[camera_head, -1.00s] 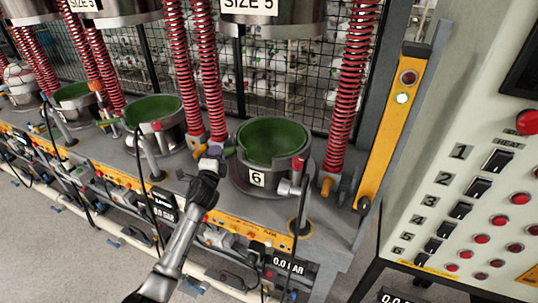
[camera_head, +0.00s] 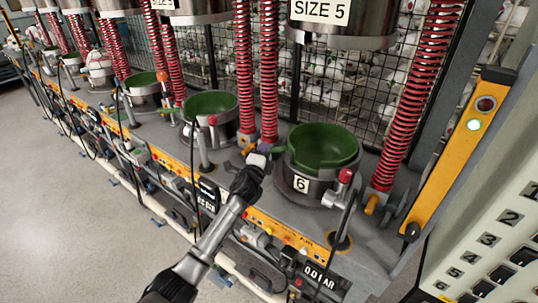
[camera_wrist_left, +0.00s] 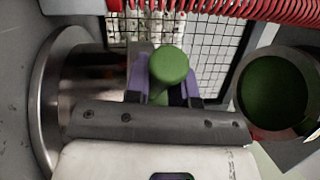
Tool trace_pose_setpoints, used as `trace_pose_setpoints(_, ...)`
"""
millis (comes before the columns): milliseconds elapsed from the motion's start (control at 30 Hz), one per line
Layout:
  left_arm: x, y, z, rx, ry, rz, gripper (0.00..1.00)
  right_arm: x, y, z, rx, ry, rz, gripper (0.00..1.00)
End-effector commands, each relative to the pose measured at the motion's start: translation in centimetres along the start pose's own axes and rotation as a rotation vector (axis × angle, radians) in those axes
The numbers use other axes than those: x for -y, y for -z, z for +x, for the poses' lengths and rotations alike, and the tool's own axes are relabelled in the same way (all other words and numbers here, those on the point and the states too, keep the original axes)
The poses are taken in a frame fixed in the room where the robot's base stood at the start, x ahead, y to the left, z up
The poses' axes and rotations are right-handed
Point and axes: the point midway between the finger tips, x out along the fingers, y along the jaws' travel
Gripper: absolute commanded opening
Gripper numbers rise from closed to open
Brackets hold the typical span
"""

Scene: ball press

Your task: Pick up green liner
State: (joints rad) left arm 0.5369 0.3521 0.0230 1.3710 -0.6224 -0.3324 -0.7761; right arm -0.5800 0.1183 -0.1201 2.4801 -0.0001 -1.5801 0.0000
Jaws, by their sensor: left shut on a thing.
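The green liner (camera_head: 322,148) is a round bowl sitting in the steel cup marked 6 (camera_head: 301,184) at the right end of the press row. A short green handle sticks out from its left side toward my left gripper (camera_head: 264,158). The left gripper is beside the cup and shut on the handle. In the left wrist view the round green handle end (camera_wrist_left: 168,65) sits between the purple fingers (camera_wrist_left: 165,92). I cannot tell whether the liner is raised from its seat. My right gripper is not in view.
Red springs (camera_head: 269,75) flank the cup, and a steel press head (camera_head: 338,25) hangs above it. A red-capped valve (camera_head: 344,178) and black hose stand close on its right. Another green-lined cup (camera_head: 210,104) stands at left. Grey floor (camera_head: 75,180) is open at lower left.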

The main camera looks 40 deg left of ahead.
Motion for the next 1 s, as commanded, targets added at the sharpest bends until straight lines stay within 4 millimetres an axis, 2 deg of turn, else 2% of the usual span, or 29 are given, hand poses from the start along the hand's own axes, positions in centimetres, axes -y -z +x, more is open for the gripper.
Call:
trace_pose_setpoints(33,1.3,-0.1,0.2,-0.001,0.007,-0.002,0.0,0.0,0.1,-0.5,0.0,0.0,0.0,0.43)
trace_pose_setpoints(600,10.5,-0.7,1.5,-0.001,0.007,-0.002,0.0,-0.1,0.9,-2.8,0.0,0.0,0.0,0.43)
trace_pose_setpoints(800,13.2,-0.9,1.9,-0.001,0.005,-0.003,0.0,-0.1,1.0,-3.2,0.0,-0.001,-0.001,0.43)
trace_pose_setpoints(1000,15.0,-1.1,2.2,0.0,0.005,-0.003,0.0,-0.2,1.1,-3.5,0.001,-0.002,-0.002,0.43)
